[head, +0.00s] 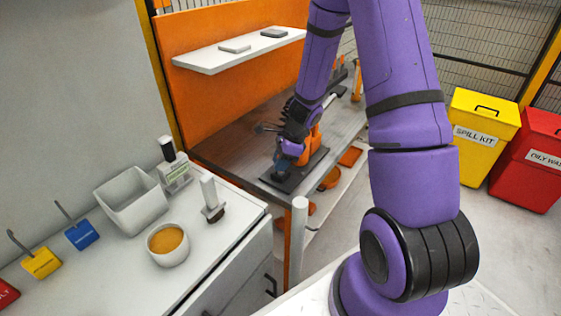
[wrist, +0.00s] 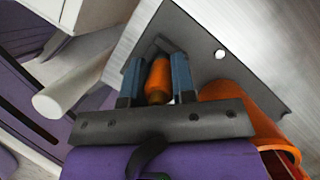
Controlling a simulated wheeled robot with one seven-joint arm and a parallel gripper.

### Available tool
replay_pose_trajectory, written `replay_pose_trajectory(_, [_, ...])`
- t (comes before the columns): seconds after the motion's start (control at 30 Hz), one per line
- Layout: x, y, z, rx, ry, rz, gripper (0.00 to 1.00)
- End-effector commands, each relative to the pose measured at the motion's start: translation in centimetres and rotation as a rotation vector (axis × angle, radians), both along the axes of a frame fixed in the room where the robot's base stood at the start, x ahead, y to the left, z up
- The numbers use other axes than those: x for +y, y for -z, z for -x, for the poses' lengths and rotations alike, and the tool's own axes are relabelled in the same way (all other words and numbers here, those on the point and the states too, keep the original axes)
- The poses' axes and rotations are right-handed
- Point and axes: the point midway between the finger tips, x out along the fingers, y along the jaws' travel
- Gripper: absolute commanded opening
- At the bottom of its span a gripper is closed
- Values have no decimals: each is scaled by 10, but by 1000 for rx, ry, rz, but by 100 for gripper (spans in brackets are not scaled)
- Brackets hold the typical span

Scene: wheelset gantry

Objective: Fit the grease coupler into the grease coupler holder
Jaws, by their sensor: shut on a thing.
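In the wrist view, my gripper (wrist: 154,78) has its two blue fingers shut on a small orange piece, which I take for the grease coupler (wrist: 158,82). The fingers cover its sides. Its far end meets a dark raised part, perhaps the grease coupler holder (wrist: 172,44), on a dark plate (wrist: 195,28). I cannot tell whether the coupler is inside it or only against it. In the head view, my gripper (head: 284,163) points down over the near end of the same dark plate (head: 284,186) on the bench; the coupler is hidden there.
An orange cylindrical body (wrist: 240,105) stands close beside my gripper, on the right in the wrist view. A pale post (head: 299,225) rises at the bench corner. The left counter holds a white bin (head: 130,200) and a bowl (head: 168,258). An orange panel (head: 215,100) backs the bench.

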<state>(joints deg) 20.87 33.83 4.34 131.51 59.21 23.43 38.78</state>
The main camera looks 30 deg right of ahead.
Motion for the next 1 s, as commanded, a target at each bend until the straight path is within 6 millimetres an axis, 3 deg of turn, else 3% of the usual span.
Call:
replay_pose_trajectory(0.1, [0,3,0,1,1,-1,0])
replay_pose_trajectory(0.13, [0,3,0,0,1,0,32])
replay_pose_trajectory(0.2, [0,2,0,0,1,0,48])
replay_pose_trajectory(0.23, [0,2,0,0,1,0,50])
replay_pose_trajectory(0.63, [-2,-6,0,-2,0,0,50])
replay_pose_trajectory(1.0, [-24,-65,9,-5,0,2,50])
